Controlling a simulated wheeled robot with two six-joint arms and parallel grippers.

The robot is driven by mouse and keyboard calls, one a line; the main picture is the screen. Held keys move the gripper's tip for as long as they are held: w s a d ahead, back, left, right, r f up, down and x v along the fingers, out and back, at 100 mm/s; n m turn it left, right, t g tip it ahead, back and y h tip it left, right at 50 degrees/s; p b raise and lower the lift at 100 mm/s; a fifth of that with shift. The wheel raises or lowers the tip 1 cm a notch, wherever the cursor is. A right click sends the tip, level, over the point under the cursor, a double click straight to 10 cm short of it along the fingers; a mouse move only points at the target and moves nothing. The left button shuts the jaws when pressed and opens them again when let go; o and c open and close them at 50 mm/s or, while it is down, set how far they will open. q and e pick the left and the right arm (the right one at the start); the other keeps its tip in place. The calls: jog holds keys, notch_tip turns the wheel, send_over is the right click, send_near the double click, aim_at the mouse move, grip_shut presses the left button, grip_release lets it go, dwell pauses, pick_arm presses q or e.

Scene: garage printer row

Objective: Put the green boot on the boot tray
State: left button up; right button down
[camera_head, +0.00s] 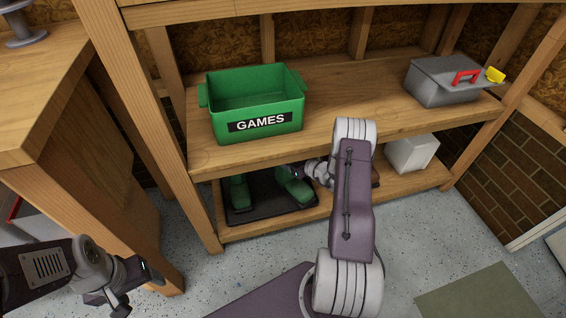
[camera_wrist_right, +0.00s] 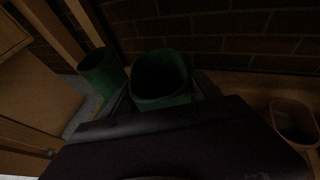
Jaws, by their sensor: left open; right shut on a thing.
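Two green boots show on the lower shelf in the head view. The left boot (camera_head: 239,192) stands on the dark boot tray (camera_head: 268,212). The right boot (camera_head: 296,190) is at the tray's right part; its sole seems to be on or just over the tray, and I cannot tell contact. My right gripper (camera_head: 300,173) is shut on this right boot, partly hidden by my arm. In the right wrist view the held boot's open top (camera_wrist_right: 160,75) is between the fingers, with the other boot (camera_wrist_right: 101,72) to its left. My left gripper (camera_head: 125,291) is open and empty at the lower left.
A green GAMES bin (camera_head: 256,104) and a grey toolbox (camera_head: 440,82) with a red handle stand on the shelf above. A white box (camera_head: 411,153) is on the lower shelf to the right. A wooden post (camera_head: 180,165) borders the shelf's left side.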

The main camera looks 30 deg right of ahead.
jog(key=w+f+b, duration=0.3)
jog(key=b, duration=0.1)
jog(key=shift+w+a+f, duration=0.25)
jog(key=shift+w+a, duration=0.05)
jog(key=shift+w, duration=0.1)
dwell(0.4)
jog(key=shift+c, duration=0.8)
grip_release()
jog(key=shift+f, duration=0.15)
